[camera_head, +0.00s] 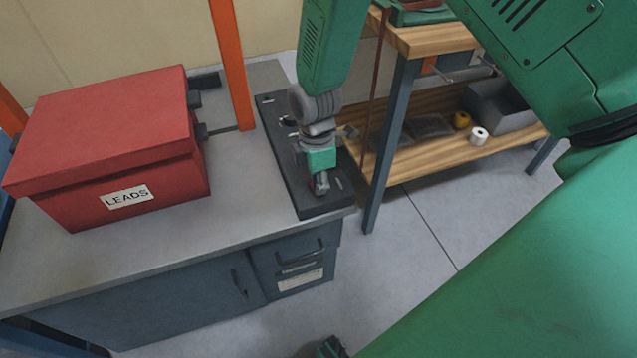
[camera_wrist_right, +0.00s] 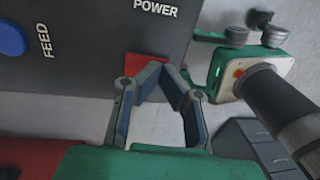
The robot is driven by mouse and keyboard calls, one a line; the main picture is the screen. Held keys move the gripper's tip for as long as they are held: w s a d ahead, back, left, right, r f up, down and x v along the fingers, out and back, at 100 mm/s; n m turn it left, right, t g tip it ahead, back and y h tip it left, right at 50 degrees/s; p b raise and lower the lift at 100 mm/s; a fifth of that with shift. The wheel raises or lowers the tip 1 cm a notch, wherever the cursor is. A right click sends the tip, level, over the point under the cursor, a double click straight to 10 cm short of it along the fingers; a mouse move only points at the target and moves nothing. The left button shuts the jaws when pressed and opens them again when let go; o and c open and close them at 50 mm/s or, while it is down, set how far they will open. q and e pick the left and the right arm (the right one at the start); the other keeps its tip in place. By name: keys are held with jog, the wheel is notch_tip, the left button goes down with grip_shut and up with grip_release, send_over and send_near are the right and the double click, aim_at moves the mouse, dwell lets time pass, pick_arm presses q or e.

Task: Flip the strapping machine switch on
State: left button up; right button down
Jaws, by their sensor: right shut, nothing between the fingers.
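A dark machine panel (camera_wrist_right: 70,45) with white POWER and FEED lettering fills the upper left of the right wrist view. A red switch (camera_wrist_right: 143,64) sits below the word POWER, and a round blue button (camera_wrist_right: 10,40) sits beside FEED. My right gripper (camera_wrist_right: 160,70) is shut and empty, its tips over the lower right part of the red switch; I cannot tell whether they touch it. In the head view the right gripper (camera_head: 320,186) points down over the dark panel (camera_head: 310,208) at the bench end. The tips hide part of the switch.
A red LEADS box (camera_head: 115,145) stands on the grey bench (camera_head: 150,240), left of the panel. An orange post (camera_head: 232,65) rises behind. A wooden shelf unit (camera_head: 420,160) stands to the right.

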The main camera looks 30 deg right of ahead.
jog(key=shift+f, duration=0.1)
dwell(0.3)
jog(key=shift+w+d+r+p, duration=0.15)
jog(key=shift+w+r+p, duration=0.15)
jog(key=shift+w+p, duration=0.25)
jog(key=shift+w, duration=0.1)
jog(key=shift+r, duration=0.1)
